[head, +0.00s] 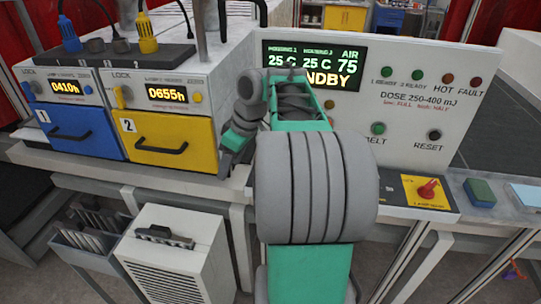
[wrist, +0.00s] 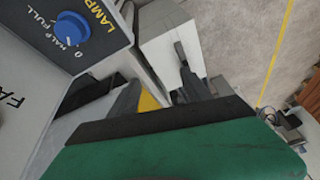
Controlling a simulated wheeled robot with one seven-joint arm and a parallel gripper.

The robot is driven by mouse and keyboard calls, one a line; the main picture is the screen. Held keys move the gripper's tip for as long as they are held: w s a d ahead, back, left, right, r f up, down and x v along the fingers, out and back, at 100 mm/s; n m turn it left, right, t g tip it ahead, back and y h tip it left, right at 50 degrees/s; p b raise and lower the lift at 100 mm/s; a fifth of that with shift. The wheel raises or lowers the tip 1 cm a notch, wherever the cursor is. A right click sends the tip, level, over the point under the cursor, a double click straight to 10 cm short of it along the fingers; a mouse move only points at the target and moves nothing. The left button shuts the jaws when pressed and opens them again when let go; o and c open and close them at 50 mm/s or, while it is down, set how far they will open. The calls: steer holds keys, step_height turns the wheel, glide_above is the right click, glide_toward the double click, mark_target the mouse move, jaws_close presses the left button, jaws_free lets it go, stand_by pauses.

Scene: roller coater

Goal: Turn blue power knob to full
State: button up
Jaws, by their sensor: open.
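The blue power knob (wrist: 70,28) shows at the upper left of the wrist view, on a dark panel marked 0, HALF and FULL. In the head view I do not see this knob; my arm covers part of the front panel. My gripper (wrist: 156,90) is open, its two dark fingers apart, with nothing seen between them. The knob lies beyond and to the left of the fingers, apart from them. In the head view my gripper (head: 228,158) hangs in front of the yellow drawer's right edge.
A red knob (head: 429,189) on a yellow plate sits right of my arm. The blue drawer (head: 75,130) and yellow drawer (head: 170,145) have black handles. A white vented box (head: 175,260) stands below.

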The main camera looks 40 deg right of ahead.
steer(key=s+d+n+p, duration=0.1)
steer(key=s+d+n, duration=0.3)
steer(key=d, duration=1.1)
steer(key=shift+m+y, duration=0.3)
steer(key=shift+m, duration=0.3)
steer(key=b+x, duration=0.2)
steer(key=x, duration=0.4)
steer(key=shift+s+d+f, duration=0.1)
steer(key=shift+d+f, duration=0.05)
steer(key=shift+f, duration=0.35)
steer(key=shift+c, duration=0.3)
jaws_close()
